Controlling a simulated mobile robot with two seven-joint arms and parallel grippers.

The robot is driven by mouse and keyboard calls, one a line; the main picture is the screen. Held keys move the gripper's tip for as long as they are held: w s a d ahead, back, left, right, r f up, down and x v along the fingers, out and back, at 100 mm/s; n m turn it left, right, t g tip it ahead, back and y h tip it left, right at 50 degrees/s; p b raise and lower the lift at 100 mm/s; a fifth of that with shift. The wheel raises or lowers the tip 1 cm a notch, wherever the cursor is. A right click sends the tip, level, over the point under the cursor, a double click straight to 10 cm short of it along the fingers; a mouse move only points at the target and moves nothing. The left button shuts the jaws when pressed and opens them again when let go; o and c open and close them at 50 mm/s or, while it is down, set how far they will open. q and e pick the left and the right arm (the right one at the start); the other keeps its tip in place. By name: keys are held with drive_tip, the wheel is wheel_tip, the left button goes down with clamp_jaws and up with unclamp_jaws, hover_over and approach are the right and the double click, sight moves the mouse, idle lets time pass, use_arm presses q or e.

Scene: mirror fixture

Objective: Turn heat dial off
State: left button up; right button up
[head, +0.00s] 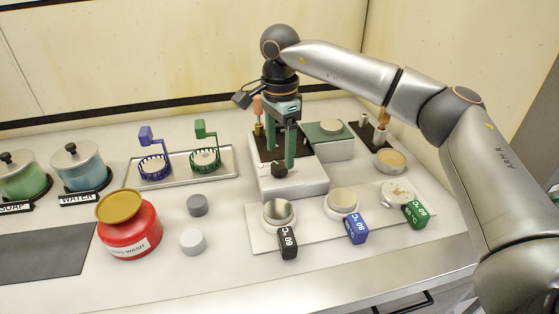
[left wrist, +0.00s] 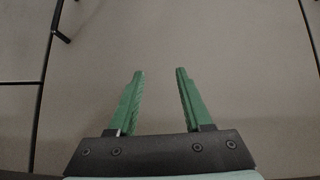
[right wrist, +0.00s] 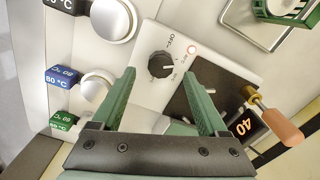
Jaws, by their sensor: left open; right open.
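My left gripper (left wrist: 158,72) is open and empty before a plain grey surface.
A red wash jar (head: 130,228) and a tray (head: 232,165) with two baskets are left. A copper-handled tool (right wrist: 275,118) stands by the hotplate.

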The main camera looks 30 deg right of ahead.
sight(280, 165)
drive_tip(key=shift+f, duration=1.8)
clamp_jaws()
